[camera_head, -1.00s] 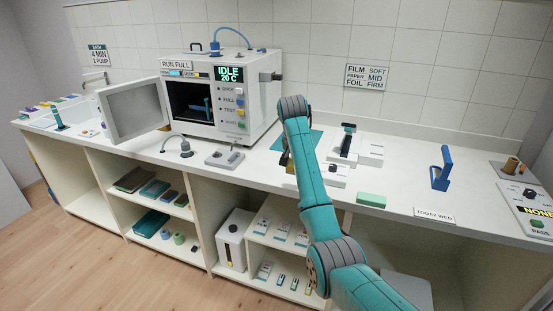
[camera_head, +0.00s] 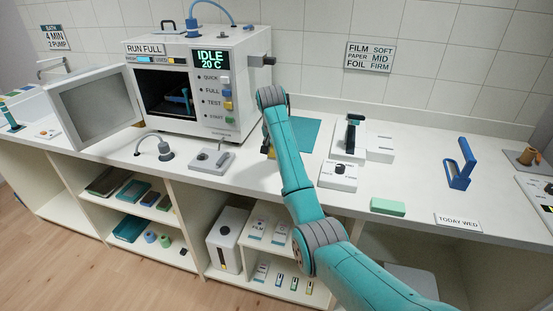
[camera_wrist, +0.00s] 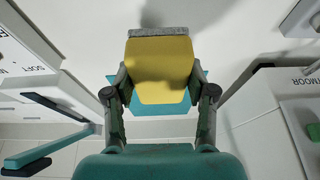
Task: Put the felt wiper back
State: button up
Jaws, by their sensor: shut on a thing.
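The felt wiper (camera_wrist: 160,70) is a yellow block with a grey felt strip along its far edge. My gripper (camera_wrist: 162,88) is shut on it, with one dark finger on each side of the block. In the head view, my gripper is mostly hidden behind my forearm, and only a small yellow bit of the wiper (camera_head: 270,152) shows. The wiper is above the white counter, beside a teal mat (camera_head: 303,135). Whether it touches the counter cannot be told.
A white box with a dial (camera_head: 338,176) and a unit with a dark-handled tool (camera_head: 351,150) stand right of the mat. Farther right are a green block (camera_head: 388,207) and a blue stand (camera_head: 461,165). The open-doored machine (camera_head: 205,85) stands left.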

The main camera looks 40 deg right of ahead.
jog(key=shift+f, duration=2.45)
jog(key=shift+f, duration=0.1)
jog(key=o, duration=1)
jog(key=v, duration=1.2)
